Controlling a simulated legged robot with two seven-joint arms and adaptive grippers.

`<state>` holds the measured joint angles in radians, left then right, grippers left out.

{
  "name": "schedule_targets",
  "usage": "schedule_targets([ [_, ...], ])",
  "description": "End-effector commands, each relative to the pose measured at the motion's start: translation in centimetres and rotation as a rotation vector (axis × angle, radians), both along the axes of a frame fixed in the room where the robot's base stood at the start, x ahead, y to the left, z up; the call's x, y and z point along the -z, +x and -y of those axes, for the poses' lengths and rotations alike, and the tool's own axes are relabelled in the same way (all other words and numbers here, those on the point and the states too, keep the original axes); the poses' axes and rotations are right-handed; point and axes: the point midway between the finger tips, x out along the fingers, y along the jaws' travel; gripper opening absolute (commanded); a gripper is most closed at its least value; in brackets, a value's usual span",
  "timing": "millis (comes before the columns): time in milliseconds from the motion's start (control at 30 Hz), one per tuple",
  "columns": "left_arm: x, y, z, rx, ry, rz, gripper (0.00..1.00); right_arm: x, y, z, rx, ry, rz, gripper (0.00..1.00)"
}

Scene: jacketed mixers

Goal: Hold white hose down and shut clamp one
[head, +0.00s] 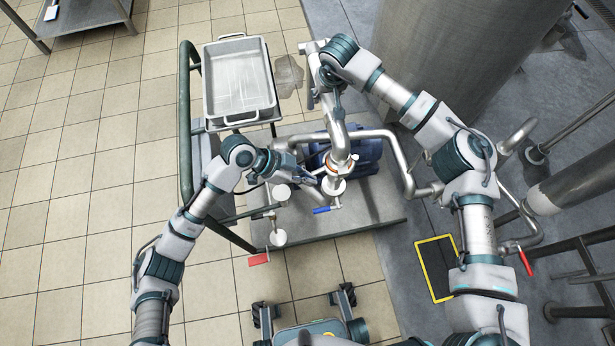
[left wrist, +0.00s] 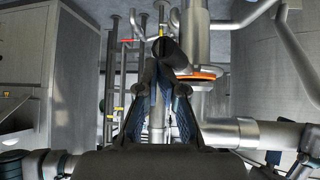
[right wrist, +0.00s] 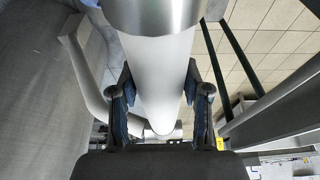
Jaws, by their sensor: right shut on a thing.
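The white hose (right wrist: 160,70) runs between the two fingers of my right gripper (right wrist: 160,103), which is shut on it; a metal collar (right wrist: 155,15) sits near the wrist camera. In the head view the right gripper (head: 331,84) is above the pump skid. My left gripper (head: 306,176) is low, beside the pipe joint. In the left wrist view an orange ring (left wrist: 203,74) shows between two metal flanges at that joint, right of the fingertips. A dark round-ended bar (left wrist: 170,51) is at the left fingertips; whether they grip it is unclear.
A metal tray (head: 240,110) stands on a green-railed cart at upper left. A blue pump motor (head: 362,158) sits behind the joint. A large tank (head: 440,50) stands at upper right.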

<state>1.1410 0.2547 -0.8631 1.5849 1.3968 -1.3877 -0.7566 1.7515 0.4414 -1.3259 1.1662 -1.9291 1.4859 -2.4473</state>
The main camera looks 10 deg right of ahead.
Motion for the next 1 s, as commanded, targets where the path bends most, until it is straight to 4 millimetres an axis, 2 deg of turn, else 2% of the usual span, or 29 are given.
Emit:
schedule_targets([
  [33,-0.2,1.5,-0.8,-0.036,0.005,0.025,0.00,-0.1,-0.1,0.2,0.003,-0.002,-0.003,0.16],
  [367,-0.4,1.3,-0.7,-0.035,0.005,0.026,0.00,-0.2,0.0,0.2,0.004,-0.003,-0.003,0.16],
  [467,-0.6,0.4,-0.4,-0.029,0.003,0.024,0.00,-0.2,0.0,0.3,0.004,-0.004,-0.002,0.16],
  [667,-1.7,-3.6,1.0,-0.005,-0.001,0.012,0.00,-0.2,0.0,0.3,0.005,-0.003,0.002,0.17],
  [700,-2.6,-2.3,0.7,-0.011,0.001,0.013,0.00,-0.2,0.0,0.3,0.005,-0.003,0.002,0.17],
  [800,-4.4,-0.6,0.2,-0.009,0.001,0.009,0.00,-0.2,0.1,0.2,0.005,-0.002,0.003,0.16],
  [1000,-7.1,1.9,-0.5,-0.004,0.001,0.006,0.00,-0.2,0.1,0.2,0.004,-0.002,0.004,0.16],
])
